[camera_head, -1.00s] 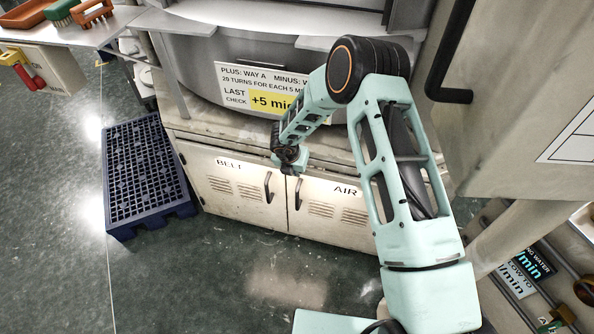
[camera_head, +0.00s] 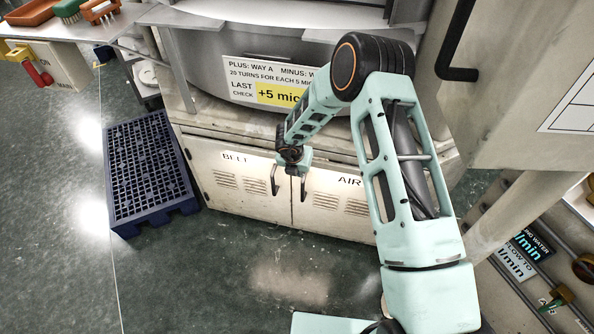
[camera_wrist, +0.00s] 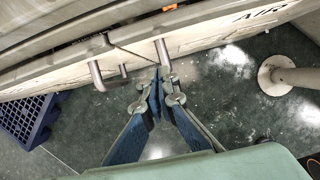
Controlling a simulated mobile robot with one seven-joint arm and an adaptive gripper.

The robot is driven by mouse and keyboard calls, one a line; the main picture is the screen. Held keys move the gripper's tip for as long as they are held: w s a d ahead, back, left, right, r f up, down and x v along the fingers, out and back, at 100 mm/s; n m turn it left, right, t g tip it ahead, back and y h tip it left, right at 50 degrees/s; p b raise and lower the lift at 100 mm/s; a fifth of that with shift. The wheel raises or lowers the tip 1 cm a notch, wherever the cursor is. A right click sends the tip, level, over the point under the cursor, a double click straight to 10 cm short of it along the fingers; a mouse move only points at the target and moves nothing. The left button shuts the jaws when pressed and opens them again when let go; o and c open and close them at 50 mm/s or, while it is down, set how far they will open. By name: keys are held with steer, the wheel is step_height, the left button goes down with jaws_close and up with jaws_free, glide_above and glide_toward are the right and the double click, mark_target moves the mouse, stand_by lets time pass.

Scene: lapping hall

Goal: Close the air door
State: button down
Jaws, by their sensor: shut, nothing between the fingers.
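The air door (camera_head: 338,207) is the right one of two cream cabinet doors low on the machine, marked AIR and slotted with vents. Its dark bar handle (camera_head: 303,188) stands near its left edge. In the head view it looks about flush with the belt door (camera_head: 238,185); a small gap cannot be ruled out. My gripper (camera_head: 296,172) is in front of the doors' upper edge, by the two handles. In the wrist view my gripper (camera_wrist: 156,76) is shut and empty, its tips just below the air handle (camera_wrist: 162,52); contact cannot be told.
A dark blue pallet (camera_head: 148,170) lies on the floor left of the cabinet. A sign panel (camera_head: 275,85) is above the doors. A grey housing with a black handle (camera_head: 460,40) stands at the right. The floor before the doors is open.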

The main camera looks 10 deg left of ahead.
steer(key=v, duration=0.9)
steer(key=shift+r+p, duration=0.3)
steer(key=shift+p, duration=0.1)
steer(key=shift+s, duration=0.25)
